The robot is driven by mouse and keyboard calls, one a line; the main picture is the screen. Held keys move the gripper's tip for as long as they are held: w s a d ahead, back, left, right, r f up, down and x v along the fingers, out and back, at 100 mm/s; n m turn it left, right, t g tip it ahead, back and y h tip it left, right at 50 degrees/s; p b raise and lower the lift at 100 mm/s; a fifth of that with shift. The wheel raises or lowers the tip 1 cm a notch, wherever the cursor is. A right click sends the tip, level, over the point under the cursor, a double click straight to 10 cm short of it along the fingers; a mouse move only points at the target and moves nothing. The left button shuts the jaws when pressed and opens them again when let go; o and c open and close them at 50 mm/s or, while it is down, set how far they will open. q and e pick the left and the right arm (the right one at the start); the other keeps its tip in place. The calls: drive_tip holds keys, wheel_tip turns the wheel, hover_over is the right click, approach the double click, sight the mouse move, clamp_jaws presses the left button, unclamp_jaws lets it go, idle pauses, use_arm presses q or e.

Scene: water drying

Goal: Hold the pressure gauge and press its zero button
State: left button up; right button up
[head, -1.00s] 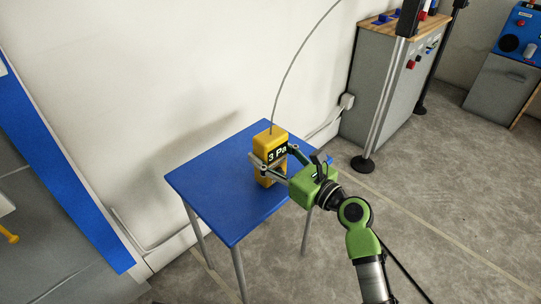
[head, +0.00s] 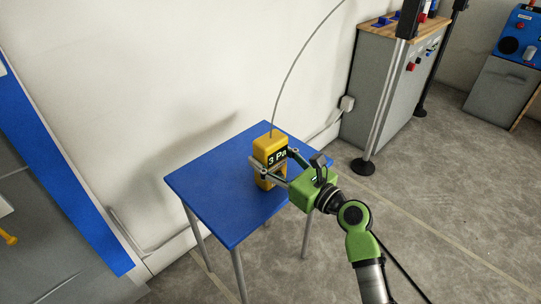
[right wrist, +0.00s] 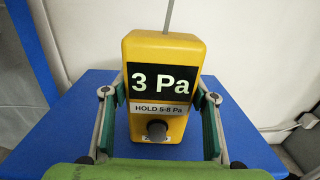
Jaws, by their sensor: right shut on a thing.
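The yellow pressure gauge (head: 268,146) stands upright on the blue table, with a thin grey line rising from its top. In the right wrist view the gauge (right wrist: 165,47) faces me; its black display reads "3 Pa" and a label below reads "HOLD 5-8 Pa". A dark round button (right wrist: 156,128) sits low on its front, above a small, partly hidden label starting with "Z". My right gripper (head: 270,161) is shut on the gauge, one finger on each side, and nothing touches the button. My left gripper is not in view.
The blue table (head: 215,195) is otherwise bare. A white wall (head: 190,70) stands behind it. A grey cabinet (head: 385,95) with a wooden top stands at the back right, with a black-footed post (head: 363,166) before it. Grey floor is open at the right.

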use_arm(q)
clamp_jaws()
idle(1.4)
